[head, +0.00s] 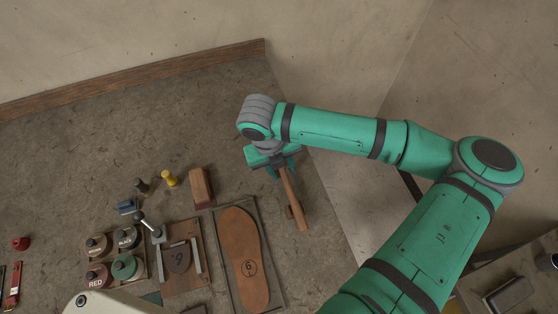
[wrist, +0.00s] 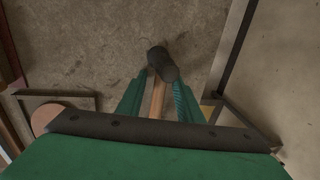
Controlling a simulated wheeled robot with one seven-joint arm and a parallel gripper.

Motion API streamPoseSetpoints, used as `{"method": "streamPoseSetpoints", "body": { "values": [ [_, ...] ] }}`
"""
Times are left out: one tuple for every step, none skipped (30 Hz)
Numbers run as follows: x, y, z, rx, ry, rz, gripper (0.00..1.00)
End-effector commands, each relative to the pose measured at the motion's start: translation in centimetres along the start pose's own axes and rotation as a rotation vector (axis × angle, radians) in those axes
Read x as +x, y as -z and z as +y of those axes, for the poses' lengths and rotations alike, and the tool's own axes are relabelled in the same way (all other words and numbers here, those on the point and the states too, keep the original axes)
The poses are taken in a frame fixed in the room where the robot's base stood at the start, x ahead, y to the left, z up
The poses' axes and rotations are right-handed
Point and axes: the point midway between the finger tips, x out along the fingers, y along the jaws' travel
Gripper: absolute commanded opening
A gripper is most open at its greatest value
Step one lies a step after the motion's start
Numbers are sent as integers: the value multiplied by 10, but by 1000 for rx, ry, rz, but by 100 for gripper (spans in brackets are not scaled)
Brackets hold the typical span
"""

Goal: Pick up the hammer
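The hammer lies on the worktop near its right edge. In the head view its wooden handle (head: 292,198) slants down from under my gripper (head: 273,168), and its head is hidden there by the gripper and wrist. In the wrist view the dark cylindrical hammer head (wrist: 162,64) shows just beyond the fingertips, with the handle (wrist: 158,100) running back between the fingers. My gripper (wrist: 160,88) is open around the handle, with a visible gap on each side. The lower handle is hidden by the gripper body in the wrist view.
A reddish-brown block (head: 201,186) and a board with a brown sole (head: 242,258) lie left of the hammer. Several thread spools (head: 124,266) stand farther left. The worktop's right edge is close to the hammer. The upper-left worktop is clear.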

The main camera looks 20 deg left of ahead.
Motion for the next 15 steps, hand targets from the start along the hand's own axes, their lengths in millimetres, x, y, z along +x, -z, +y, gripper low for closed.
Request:
{"method": "streamPoseSetpoints", "body": {
  "values": [
    [0, 0, 0, 0, 0, 0, 19],
    [0, 0, 0, 0, 0, 0, 12],
    [0, 0, 0, 0, 0, 0, 3],
    [0, 0, 0, 0, 0, 0, 0],
    [0, 0, 0, 0, 0, 0, 0],
    [0, 0, 0, 0, 0, 0, 0],
    [0, 0, 0, 0, 0, -1, 0],
    [0, 0, 0, 0, 0, -1, 0],
    [-1, 0, 0, 0, 0, -1, 0],
    [-1, 0, 0, 0, 0, -1, 0],
    [-1, 0, 0, 0, 0, -1, 0],
    [-1, 0, 0, 0, 0, -1, 0],
    [-1, 0, 0, 0, 0, -1, 0],
    [-1, 0, 0, 0, 0, -1, 0],
    [-2, 0, 0, 0, 0, -1, 0]
  ]
}}
